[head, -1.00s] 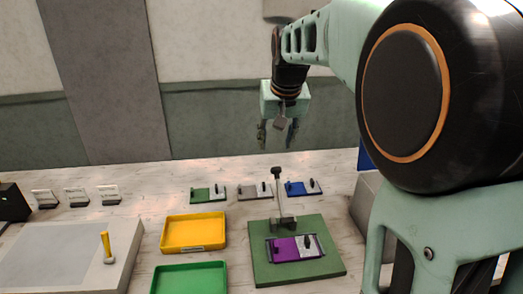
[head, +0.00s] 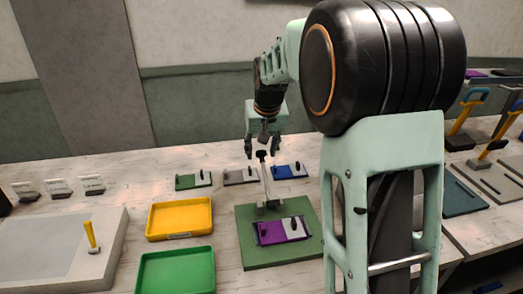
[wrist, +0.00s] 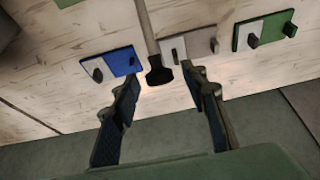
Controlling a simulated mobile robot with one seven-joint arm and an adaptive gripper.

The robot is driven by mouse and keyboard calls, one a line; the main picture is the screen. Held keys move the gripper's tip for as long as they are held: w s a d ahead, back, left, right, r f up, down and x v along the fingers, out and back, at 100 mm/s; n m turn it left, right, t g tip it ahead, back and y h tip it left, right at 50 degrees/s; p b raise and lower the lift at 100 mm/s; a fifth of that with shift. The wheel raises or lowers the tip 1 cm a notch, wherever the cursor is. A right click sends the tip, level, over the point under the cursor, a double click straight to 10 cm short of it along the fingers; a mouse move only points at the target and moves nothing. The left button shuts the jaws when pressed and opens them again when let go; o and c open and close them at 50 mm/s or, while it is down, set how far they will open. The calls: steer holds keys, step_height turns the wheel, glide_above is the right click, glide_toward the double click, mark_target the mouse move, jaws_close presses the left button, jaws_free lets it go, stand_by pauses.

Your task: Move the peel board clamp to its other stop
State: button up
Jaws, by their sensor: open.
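The peel board (head: 280,254) is a green square board on the table, with a purple-and-white die plate (head: 282,230) on it. Its clamp (head: 267,185) stands at the board's back edge as a grey lever, near upright, with a black knob on top. The clamp's knob also shows in the wrist view (wrist: 158,74), lying between my fingertips in the picture. My gripper (head: 264,150) is open and empty, pointing down over the knob. In the wrist view my gripper (wrist: 163,80) has a finger on each side of the knob, with gaps. I cannot tell the exact depth.
Green (head: 193,180), grey (head: 240,176) and blue (head: 289,171) die plates lie behind the board. A yellow tray (head: 180,235) and a green tray (head: 176,285) are left. A yellow-handled tool (head: 91,236) stands on a pale block.

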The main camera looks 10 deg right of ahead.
steer(key=shift+c, duration=0.3)
jaws_close()
